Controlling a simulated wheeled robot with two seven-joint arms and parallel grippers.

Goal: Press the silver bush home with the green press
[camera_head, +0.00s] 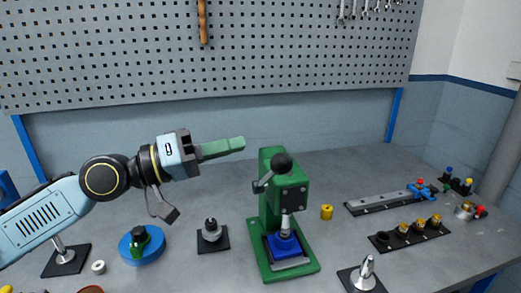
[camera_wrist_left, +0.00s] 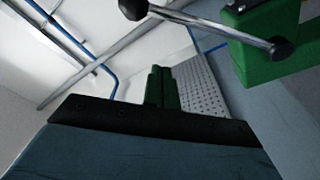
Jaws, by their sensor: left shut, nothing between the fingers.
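The green press (camera_head: 292,195) stands upright at the middle of the bench. Its lever ends in a black ball knob (camera_head: 282,163). Under its head a silver part (camera_head: 287,228) meets a blue block (camera_head: 284,245); I cannot tell whether that part is the ram or the silver bush. My left gripper (camera_head: 242,143) is shut and empty, its green fingers together, up and left of the knob and apart from it. The left wrist view shows the shut fingers (camera_wrist_left: 160,88), with the knob (camera_wrist_left: 133,8) and press (camera_wrist_left: 270,45) at the upper right. My right gripper is out of view.
A grey part on a black base (camera_head: 212,238) and a blue round holder (camera_head: 142,250) stand left of the press. A silver pin on a black base (camera_head: 365,272) stands front right. A yellow cylinder (camera_head: 327,212) and parts rack (camera_head: 410,235) are at right. A pegboard (camera_head: 220,55) rises behind.

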